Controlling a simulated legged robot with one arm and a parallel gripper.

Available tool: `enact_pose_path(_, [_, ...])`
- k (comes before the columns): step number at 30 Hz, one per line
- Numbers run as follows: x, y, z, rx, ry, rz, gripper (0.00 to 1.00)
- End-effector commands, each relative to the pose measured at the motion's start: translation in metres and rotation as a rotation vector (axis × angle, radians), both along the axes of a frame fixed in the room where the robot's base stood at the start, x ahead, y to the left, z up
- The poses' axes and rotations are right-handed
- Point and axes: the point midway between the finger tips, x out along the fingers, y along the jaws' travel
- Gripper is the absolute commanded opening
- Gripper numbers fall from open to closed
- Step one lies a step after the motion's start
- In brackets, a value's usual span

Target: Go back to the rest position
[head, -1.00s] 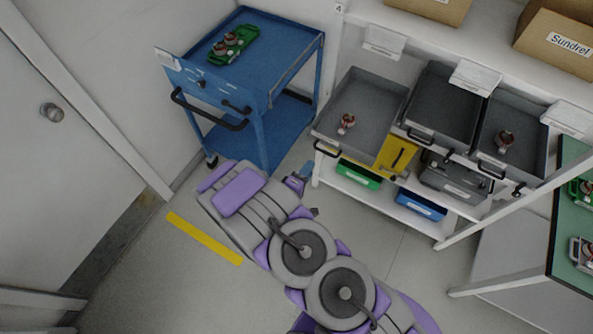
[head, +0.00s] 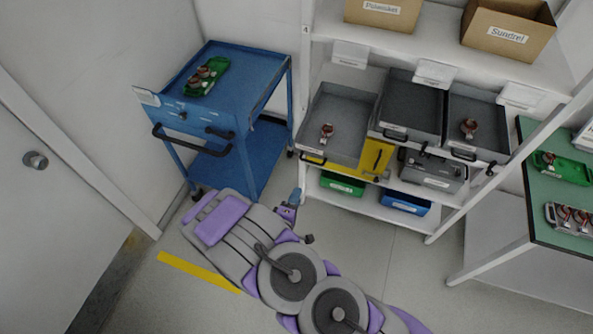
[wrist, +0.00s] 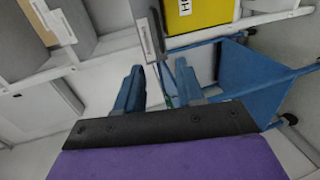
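My gripper (head: 288,212) shows at the far side of my folded grey and purple arm in the head view, above the floor between the blue cart and the shelf. In the wrist view its two blue fingers (wrist: 158,76) stand apart with a gap between them. I see nothing held in that gap. The arm lies across the lower middle of the head view and hides part of the floor.
A blue cart (head: 262,165) bears a green holder (head: 206,77) with copper stators. The shelf (head: 440,213) carries grey trays; the left tray (head: 345,105) and right tray (head: 486,105) each hold a stator. A green-topped table (head: 560,215) stands right, a door (head: 60,200) left.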

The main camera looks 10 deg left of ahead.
Motion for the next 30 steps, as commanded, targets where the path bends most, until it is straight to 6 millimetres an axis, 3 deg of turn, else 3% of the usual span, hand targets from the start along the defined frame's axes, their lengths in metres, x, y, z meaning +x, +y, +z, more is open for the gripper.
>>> enact_pose_path(9, [0.003,0.008,-0.002,0.024,0.02,-0.012,0.38])
enact_pose_path(17, [0.025,0.008,-0.001,0.306,0.229,-0.127,0.38])
enact_pose_path(23, [0.034,0.011,0.015,0.551,0.419,-0.219,0.38])
enact_pose_path(30, [0.034,0.012,0.05,0.784,0.622,-0.313,0.38])
